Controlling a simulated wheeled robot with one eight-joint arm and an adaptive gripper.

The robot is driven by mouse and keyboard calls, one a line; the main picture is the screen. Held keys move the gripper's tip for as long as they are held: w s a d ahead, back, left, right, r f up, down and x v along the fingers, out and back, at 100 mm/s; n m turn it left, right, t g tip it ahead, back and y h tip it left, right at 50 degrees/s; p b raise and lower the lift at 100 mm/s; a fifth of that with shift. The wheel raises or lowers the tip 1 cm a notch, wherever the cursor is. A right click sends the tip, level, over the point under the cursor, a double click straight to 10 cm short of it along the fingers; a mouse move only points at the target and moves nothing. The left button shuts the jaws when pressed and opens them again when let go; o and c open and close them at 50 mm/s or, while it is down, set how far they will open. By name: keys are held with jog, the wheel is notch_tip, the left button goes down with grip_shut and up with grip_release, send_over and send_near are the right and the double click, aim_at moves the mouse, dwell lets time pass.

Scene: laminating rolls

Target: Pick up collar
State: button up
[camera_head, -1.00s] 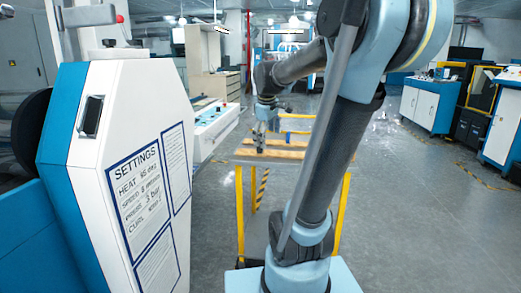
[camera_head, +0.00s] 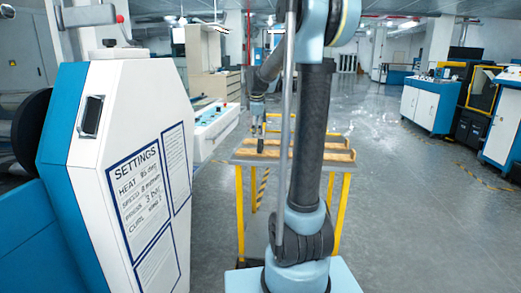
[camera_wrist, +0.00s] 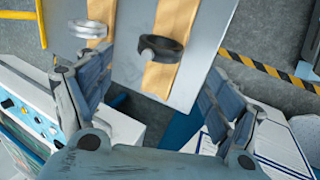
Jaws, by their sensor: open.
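In the wrist view a dark ring-shaped collar (camera_wrist: 160,47) lies on a wooden slat of the table, ahead of and between my fingers. A silver ring (camera_wrist: 88,28) lies on another wooden slat to its left. My gripper (camera_wrist: 160,68) is open with nothing between its pads, and its fingers are apart from both rings. In the head view my gripper (camera_head: 258,138) hangs over the far left part of the table, small and partly behind my arm. The rings are too small there to tell apart.
The table (camera_head: 240,161) has yellow legs and wooden slats. A white and blue machine with a settings panel (camera_head: 145,195) stands close at the left. A white control console (camera_head: 212,130) is left of the table. Floor to the right is clear, and yellow-black tape (camera_wrist: 265,66) marks it.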

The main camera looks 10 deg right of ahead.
aim_at(260, 141)
jog(key=shift+a+x, duration=0.2)
jog(key=shift+x, duration=5.4)
jog(key=shift+s, duration=0.1)
jog(key=c, duration=1.2)
